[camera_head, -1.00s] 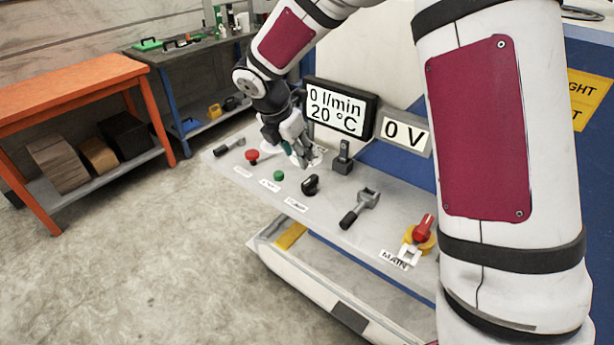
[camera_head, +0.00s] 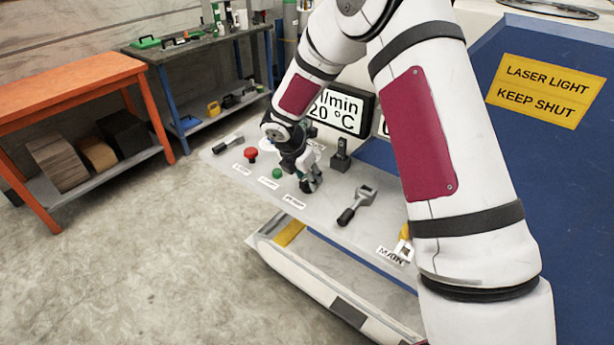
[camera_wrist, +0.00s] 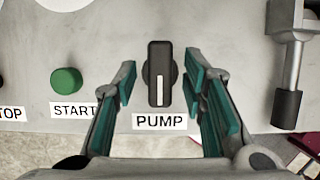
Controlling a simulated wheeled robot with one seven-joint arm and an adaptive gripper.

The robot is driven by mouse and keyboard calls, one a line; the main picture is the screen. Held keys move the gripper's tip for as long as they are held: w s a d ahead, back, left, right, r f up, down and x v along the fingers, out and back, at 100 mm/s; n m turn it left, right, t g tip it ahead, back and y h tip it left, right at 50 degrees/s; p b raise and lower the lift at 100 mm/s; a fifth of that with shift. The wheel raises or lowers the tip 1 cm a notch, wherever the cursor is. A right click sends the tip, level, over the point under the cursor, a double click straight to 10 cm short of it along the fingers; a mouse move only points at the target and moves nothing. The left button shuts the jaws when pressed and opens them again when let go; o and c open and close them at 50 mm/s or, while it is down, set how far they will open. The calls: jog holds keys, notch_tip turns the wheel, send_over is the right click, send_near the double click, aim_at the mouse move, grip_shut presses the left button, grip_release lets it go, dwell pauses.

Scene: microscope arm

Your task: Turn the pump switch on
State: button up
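The black pump switch (camera_wrist: 159,75) is a rotary knob above the PUMP label (camera_wrist: 160,121) in the wrist view. Its white mark points straight down toward the label. My gripper (camera_wrist: 160,85) is open, with one green-padded finger on each side of the knob and a visible gap on both sides. In the head view my gripper (camera_head: 307,172) is over the panel at the pump switch (camera_head: 311,184), which it partly hides. The display (camera_head: 339,110) is partly covered by my arm; "l/min" and "20 °C" can be read, but the flow figure is hidden.
The green START button (camera_wrist: 66,81) is left of the knob, and the red button (camera_head: 250,154) is farther left. A dark upright part (camera_head: 340,157) stands behind.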

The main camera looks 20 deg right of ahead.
jog(key=shift+c, duration=0.3)
grip_shut()
jog(key=shift+w+m, duration=0.1)
jog(key=shift+m, duration=0.2)
jog(key=m+b, duration=0.1)
jog(key=m+g+b, duration=0.1)
jog(key=m+b, duration=0.1)
jog(key=shift+w+g+h, duration=0.15)
jog(key=shift+g+h, duration=0.15)
jog(key=m+b, duration=0.1)
jog(key=m, duration=0.1)
jog(key=m+g+b, duration=0.1)
jog(key=m+b, duration=0.1)
jog(key=m, duration=0.1)
jog(key=shift+w+g, duration=0.1)
jog(key=shift+g, duration=0.2)
jog(key=m+g+b, duration=0.1)
jog(key=m+b, duration=0.1)
jog(key=m, duration=0.2)
jog(key=shift+m+g+b, duration=0.3)
jog(key=shift+g, duration=0.1)
jog(key=m+y+b, duration=0.1)
jog(key=m, duration=0.1)
jog(key=m+g, duration=0.1)
jog(key=m, duration=0.1)
jog(key=shift+d+m+y+b, duration=0.1)
jog(key=shift+m+y+b, duration=0.2)
jog(key=shift+y+b, duration=0.1)
